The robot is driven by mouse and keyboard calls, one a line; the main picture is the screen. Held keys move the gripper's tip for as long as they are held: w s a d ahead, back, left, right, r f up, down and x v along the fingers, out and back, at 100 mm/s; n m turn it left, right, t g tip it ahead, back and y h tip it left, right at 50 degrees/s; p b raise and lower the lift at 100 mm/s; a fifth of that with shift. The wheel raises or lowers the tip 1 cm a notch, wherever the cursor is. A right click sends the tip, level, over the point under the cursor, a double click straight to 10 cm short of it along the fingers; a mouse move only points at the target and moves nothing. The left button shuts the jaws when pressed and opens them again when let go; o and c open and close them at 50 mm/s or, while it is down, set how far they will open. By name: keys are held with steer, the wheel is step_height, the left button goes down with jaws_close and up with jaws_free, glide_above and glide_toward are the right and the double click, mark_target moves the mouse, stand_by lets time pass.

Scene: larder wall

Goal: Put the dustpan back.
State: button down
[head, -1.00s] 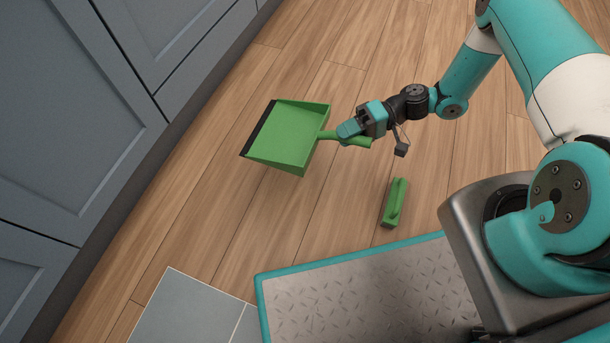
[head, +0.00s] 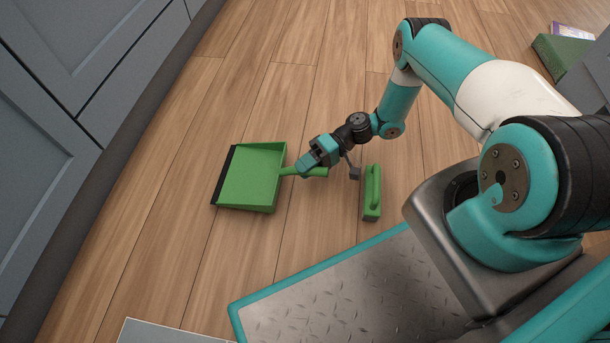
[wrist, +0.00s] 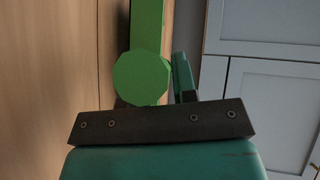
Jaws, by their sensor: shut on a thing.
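The dustpan (head: 252,178) is green with a dark lip along its left edge. It lies left of centre in the head view, its open face up and its handle pointing right. My gripper (head: 308,167) is shut on the handle. I cannot tell whether the pan touches the floor or is held just above it. In the wrist view the round end of the dustpan's green handle (wrist: 142,78) shows large beside a teal finger of my gripper (wrist: 184,78); the pan's tray is not clear there.
A green hand brush (head: 372,193) lies on the wooden floor right of my gripper. Grey-blue cabinets (head: 60,60) line the left side. A green box (head: 560,56) is at the upper right. A pale slab (head: 165,333) shows at the bottom left. The floor at upper centre is clear.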

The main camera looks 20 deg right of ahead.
steer(key=shift+f+b, duration=0.65)
steer(key=shift+f, duration=0.8)
steer(key=c, duration=0.9)
jaws_free()
